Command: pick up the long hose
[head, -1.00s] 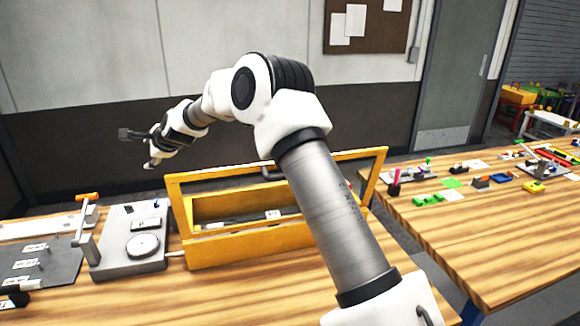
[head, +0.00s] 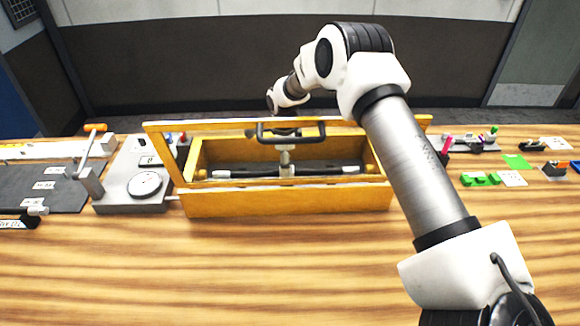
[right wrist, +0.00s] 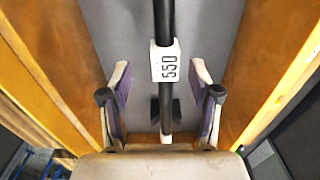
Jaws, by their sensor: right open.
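A long dark hose (head: 240,173) with pale ends lies lengthwise inside an open yellow-orange box (head: 290,203). In the right wrist view the hose (right wrist: 168,98) runs up the middle and bears a white tag (right wrist: 165,61) marked 550. My right gripper (right wrist: 163,82) is open over the box, with one finger on each side of the hose. I see no finger contact with it. My left gripper is not in view.
The lid frame stands up with a handle (head: 290,133) on it. A grey dial device (head: 145,187) and a dark mat (head: 42,188) are on the left of the wooden table. Small coloured parts (head: 480,179) lie to the right. The table front is clear.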

